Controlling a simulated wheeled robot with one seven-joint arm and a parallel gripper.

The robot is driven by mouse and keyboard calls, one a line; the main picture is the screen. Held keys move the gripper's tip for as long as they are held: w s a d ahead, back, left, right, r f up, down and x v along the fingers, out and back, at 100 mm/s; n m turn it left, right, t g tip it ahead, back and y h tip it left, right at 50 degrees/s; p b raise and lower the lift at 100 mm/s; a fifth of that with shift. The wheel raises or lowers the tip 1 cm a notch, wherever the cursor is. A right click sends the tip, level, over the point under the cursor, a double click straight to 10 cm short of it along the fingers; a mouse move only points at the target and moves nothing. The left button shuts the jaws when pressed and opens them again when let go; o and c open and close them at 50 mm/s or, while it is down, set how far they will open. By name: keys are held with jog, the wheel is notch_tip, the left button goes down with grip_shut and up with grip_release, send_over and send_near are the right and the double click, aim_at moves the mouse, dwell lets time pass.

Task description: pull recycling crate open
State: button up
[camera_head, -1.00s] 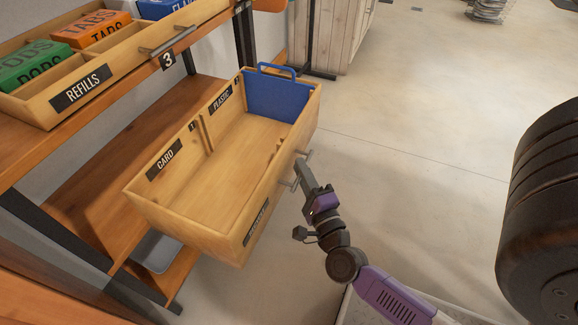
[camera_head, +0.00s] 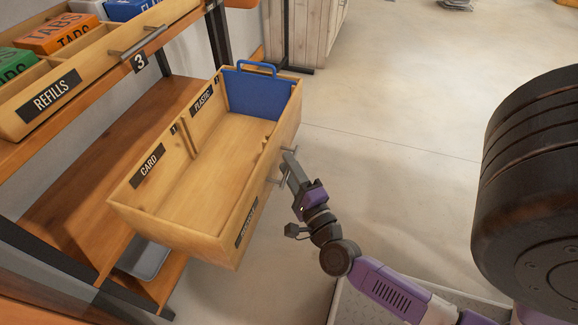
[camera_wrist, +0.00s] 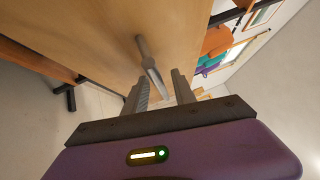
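The recycling crate (camera_head: 185,232) is a light wooden, open-topped box with CARD and PLASTIC labels inside. It stands well out from the lower shelf, over the floor. A blue divider (camera_head: 252,95) with a loop handle stands at its far end. The metal bar handle (camera_head: 273,180) is on its right-hand front face; it also shows in the wrist view (camera_wrist: 150,62). My gripper (camera_head: 288,162) is at this handle. In the wrist view my gripper's two fingers (camera_wrist: 160,90) stand apart with the bar between them, and gaps show beside it.
The wooden shelf unit (camera_head: 75,205) on the left holds a REFILLS drawer (camera_head: 20,122) with coloured boxes above the crate. A grey tray (camera_head: 143,258) lies below the crate. A pale wooden cabinet (camera_head: 296,30) stands behind. The concrete floor (camera_head: 400,120) to the right is open.

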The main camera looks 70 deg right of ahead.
jog(key=v, duration=0.8)
jog(key=shift+p, duration=0.3)
jog(key=s+a+r+n+y, duration=0.25)
jog(key=a+n+y, duration=0.35)
jog(key=n, duration=0.4)
jog(key=s+a+r+n+y, duration=0.2)
jog(key=a+r+n+y, duration=0.1)
jog(key=a+n, duration=0.55)
jog(key=s+a+r+n+y, duration=0.2)
jog(key=a+n+y, duration=0.35)
jog(key=n, duration=0.45)
notch_tip(320, 180, up, 23)
jog(key=p, duration=2.3)
jog(key=shift+t+h, duration=0.4)
jog(key=shift+h, duration=0.05)
